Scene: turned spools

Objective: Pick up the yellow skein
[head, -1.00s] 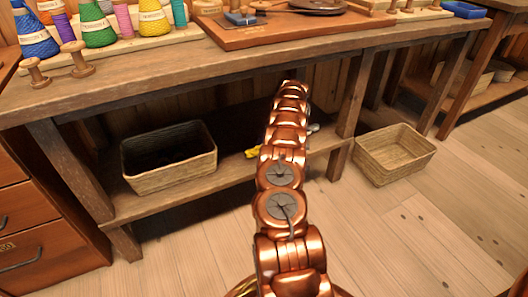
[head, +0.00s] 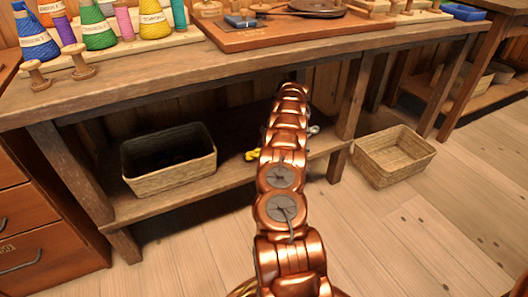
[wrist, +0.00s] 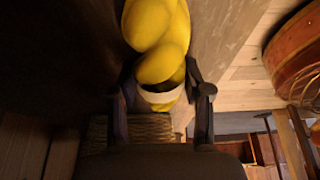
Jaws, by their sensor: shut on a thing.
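The yellow skein (wrist: 155,45) fills the top middle of the wrist view, a twisted yellow bundle with a pale band around it. My gripper (wrist: 163,92) has its two dark fingers on either side of the banded end and is shut on it. In the head view a small yellow part of the skein (head: 252,155) shows just left of my copper arm, over the lower shelf. My arm hides the rest of the skein and most of my gripper there. I cannot tell whether the skein still touches the shelf.
A wicker basket (head: 170,178) stands on the lower shelf (head: 235,178) to the left. Another basket (head: 393,165) is on the floor to the right. The workbench top (head: 190,62) overhangs the shelf and carries cones of yarn and spools. A bench leg (head: 352,115) stands right of my arm.

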